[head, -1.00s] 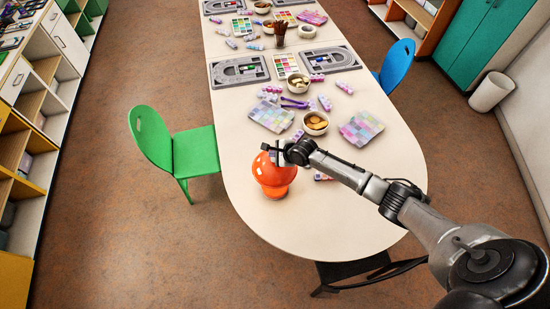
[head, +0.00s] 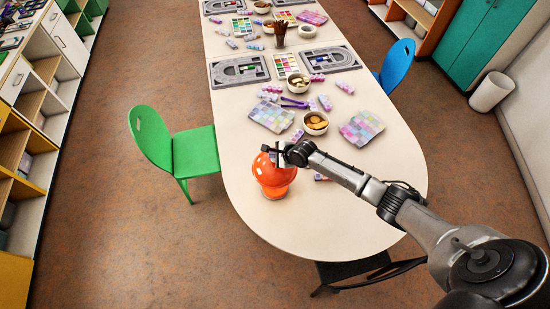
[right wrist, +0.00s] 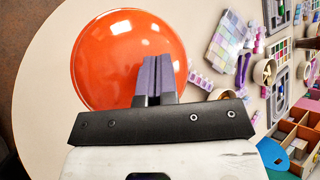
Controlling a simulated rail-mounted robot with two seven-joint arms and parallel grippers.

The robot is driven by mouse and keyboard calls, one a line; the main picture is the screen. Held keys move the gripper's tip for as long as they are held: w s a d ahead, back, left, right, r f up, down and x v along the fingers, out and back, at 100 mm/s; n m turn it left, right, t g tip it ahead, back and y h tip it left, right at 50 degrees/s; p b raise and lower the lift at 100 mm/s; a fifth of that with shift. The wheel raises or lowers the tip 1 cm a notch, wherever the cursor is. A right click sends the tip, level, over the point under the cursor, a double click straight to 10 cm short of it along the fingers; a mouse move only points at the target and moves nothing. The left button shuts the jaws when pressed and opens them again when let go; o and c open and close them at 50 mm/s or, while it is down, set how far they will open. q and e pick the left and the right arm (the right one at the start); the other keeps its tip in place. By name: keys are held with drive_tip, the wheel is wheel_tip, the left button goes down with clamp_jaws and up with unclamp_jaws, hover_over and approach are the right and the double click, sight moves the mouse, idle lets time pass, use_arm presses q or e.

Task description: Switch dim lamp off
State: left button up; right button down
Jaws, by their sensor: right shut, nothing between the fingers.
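The lamp (head: 273,174) is orange and mushroom-shaped, and stands upright at the near end of the white table. Its round orange shade (right wrist: 115,60) fills the upper left of the right wrist view. My right gripper (head: 276,152) is at the top right of the shade. In the right wrist view the gripper's purple-padded fingers (right wrist: 157,75) are shut with nothing between them and overlap the shade's edge. I cannot tell whether they touch it. The lamp's switch cannot be made out. My left gripper is not in view.
The white table (head: 325,215) is clear at its near right. Behind the lamp are bead boxes (head: 361,128), bowls (head: 316,123), grey bead boards (head: 240,71) and purple bottles. A green chair (head: 170,150) stands left and a blue chair (head: 397,65) right.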

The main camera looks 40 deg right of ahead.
drive_tip(key=shift+f, duration=0.35)
drive_tip(key=shift+r, duration=0.1)
idle(0.4)
drive_tip(key=shift+r+p, duration=0.35)
drive_tip(key=shift+p, duration=0.05)
drive_tip(key=shift+r+p, duration=0.55)
drive_tip(key=shift+p, duration=0.1)
